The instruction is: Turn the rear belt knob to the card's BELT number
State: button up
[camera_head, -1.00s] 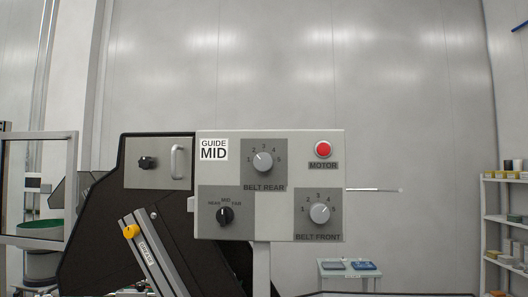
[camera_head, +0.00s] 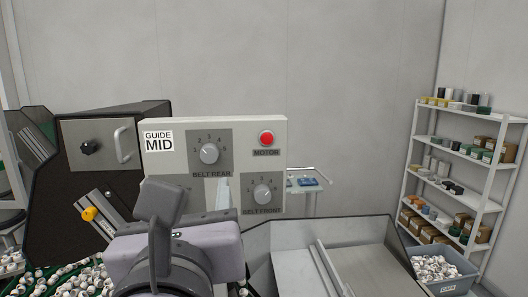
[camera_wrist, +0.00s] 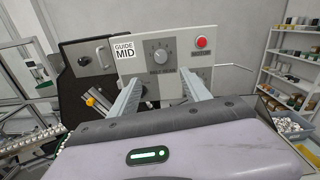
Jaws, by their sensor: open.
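The rear belt knob (camera_head: 209,153) is a round grey dial on the grey BELT REAR plate of the white control panel (camera_head: 268,124). Its mark points to the upper left, near 2; the exact setting is hard to read. It also shows in the wrist view (camera_wrist: 161,56), beyond and between my fingers. A white card (camera_head: 158,141) at the panel's upper left reads GUIDE MID; I see no BELT number on it. My gripper (camera_wrist: 160,78) is open and empty, apart from the knob. In the head view my arm hides the panel's lower left.
The red MOTOR button (camera_head: 266,138) and the front belt knob (camera_head: 262,192) are on the same panel, right of the rear knob. A black knob and handle (camera_head: 124,145) are at left. A shelf rack (camera_head: 410,170) and a bin of caps (camera_head: 440,268) stand at right.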

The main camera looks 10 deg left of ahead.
aim_at(209, 157)
jog(key=x, duration=1.6)
jog(key=shift+w+d+f+p, duration=0.1)
jog(key=shift+w+p, duration=0.1)
jog(key=shift+p, duration=0.15)
grip_shut()
